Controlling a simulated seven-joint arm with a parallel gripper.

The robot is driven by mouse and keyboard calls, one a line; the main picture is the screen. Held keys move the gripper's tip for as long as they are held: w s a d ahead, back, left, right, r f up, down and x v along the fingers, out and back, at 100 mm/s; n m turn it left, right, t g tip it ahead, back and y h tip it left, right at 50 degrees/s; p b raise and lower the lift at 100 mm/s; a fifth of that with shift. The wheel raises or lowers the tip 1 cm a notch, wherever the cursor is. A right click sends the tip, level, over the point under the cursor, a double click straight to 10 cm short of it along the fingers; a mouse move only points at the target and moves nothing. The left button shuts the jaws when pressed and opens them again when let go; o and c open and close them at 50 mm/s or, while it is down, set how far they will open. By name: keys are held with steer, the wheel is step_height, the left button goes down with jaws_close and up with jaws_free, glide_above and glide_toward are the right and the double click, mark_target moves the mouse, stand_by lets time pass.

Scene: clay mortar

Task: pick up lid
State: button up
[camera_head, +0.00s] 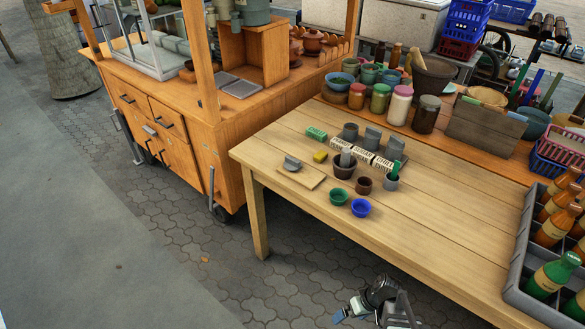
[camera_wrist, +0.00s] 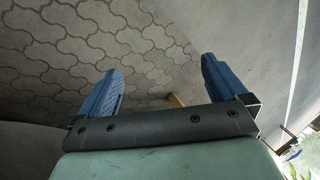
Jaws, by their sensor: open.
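A small grey rounded piece that looks like the lid (camera_head: 292,163) rests on a thin wooden board (camera_head: 311,180) on the table; its exact shape is too small to tell. Right of it stands a dark clay mortar (camera_head: 343,172) with a pale pestle-like piece (camera_head: 346,156) in it. My gripper (camera_head: 338,318) is low at the bottom of the head view, in front of the table's near edge and well apart from the lid. In the wrist view my gripper (camera_wrist: 162,67) has its two blue fingers spread with nothing between them. The lid is not in the wrist view.
Near the mortar are a green bowl (camera_head: 340,197), a blue bowl (camera_head: 361,208), a small brown cup (camera_head: 364,186), a yellow block (camera_head: 320,157) and white labelled blocks (camera_head: 363,155). A bottle crate (camera_head: 513,289) stands at right. The table front (camera_head: 420,235) is bare.

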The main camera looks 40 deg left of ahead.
steer(key=s+a+r+n+y, duration=0.1)
steer(key=a+r+n, duration=0.25)
steer(key=a, duration=0.45)
steer(key=s+a+r+n+y, duration=0.1)
steer(key=a+r+n, duration=0.1)
steer(key=a+r, duration=0.45)
steer(key=w+a+r, duration=0.5)
steer(key=a+r, duration=0.4)
steer(key=r, duration=0.2)
steer(key=w+a+r, duration=0.5)
steer(key=a+r, duration=0.4)
steer(key=r, duration=0.2)
steer(key=n+t, duration=0.2)
steer(key=t, duration=0.1)
glide_toward(293, 159)
steer(key=shift+m+h, duration=0.25)
steer(key=shift+h, duration=0.15)
steer(key=x, duration=0.5)
steer(key=shift+s+a+r, duration=0.2)
steer(key=shift+a, duration=0.15)
steer(key=shift+w+x, duration=0.2)
steer(key=shift+x, duration=2.4)
steer(key=c, duration=1.1)
